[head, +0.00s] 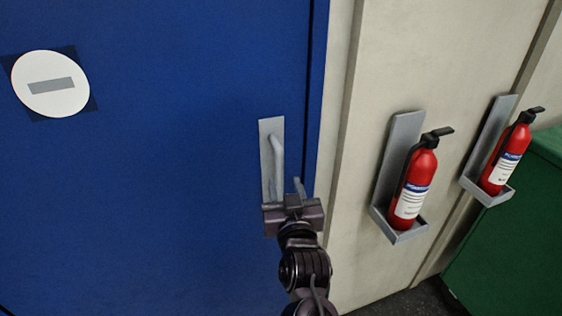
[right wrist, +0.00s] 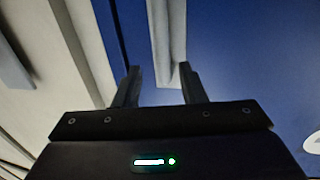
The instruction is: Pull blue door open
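The blue door (head: 170,150) fills the left and middle of the head view and looks shut against its pale frame. Its pale metal handle (head: 278,160) stands upright on a grey plate (head: 266,135) near the door's right edge. My right gripper (head: 288,188) is at the lower end of the handle. In the right wrist view, the fingers of this gripper (right wrist: 161,85) are spread apart, and the handle and plate (right wrist: 163,45) show between and beyond them. I cannot tell whether a finger touches the handle. My left gripper is not in view.
Two red fire extinguishers, one nearer (head: 412,187) and one farther (head: 504,155), hang in grey brackets on the pale wall to the right. A green box-like object (head: 515,245) stands at the far right. A white round sign (head: 50,85) is on the door.

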